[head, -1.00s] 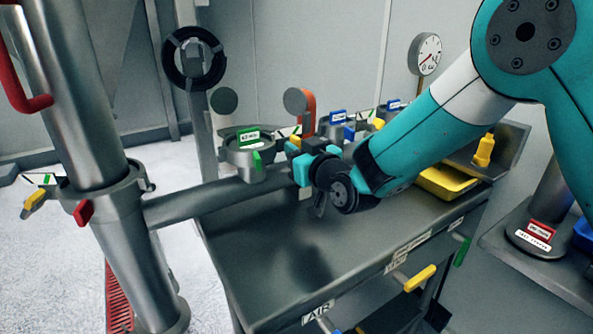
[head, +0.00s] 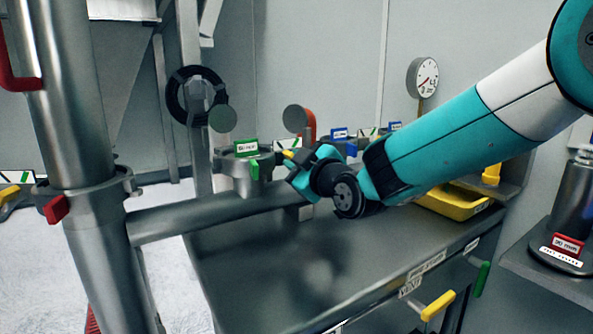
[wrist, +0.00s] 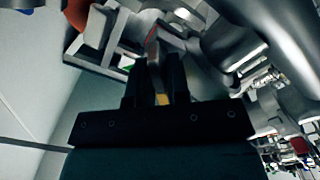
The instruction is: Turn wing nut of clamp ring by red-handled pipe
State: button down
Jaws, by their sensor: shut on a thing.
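The red-handled pipe (head: 62,110) stands upright at the left in the head view, with a red handle (head: 12,60) near its top. A grey clamp ring (head: 95,203) goes around it, with a red wing-like tab (head: 55,208) on its front and a small bolt-like part on its right side. My gripper (head: 299,172) is well to the right of the ring, over the grey bench. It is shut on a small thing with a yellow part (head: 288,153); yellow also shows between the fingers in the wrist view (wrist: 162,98). Its full shape is hidden.
A horizontal pipe (head: 185,217) runs from the upright pipe across the bench (head: 260,270). A green-labelled metal fitting (head: 240,175) stands left of my gripper. A black handwheel (head: 185,110) and a gauge (head: 423,78) are behind. A yellow tray (head: 455,203) sits at the right.

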dwell(0.4)
jog(key=c, duration=1.2)
grip_release()
jog(key=b+v, duration=0.2)
jog(key=v, duration=1.5)
jog(key=shift+s+d+b, duration=0.15)
jog(key=shift+s+b, duration=0.05)
jog(key=shift+b, duration=0.1)
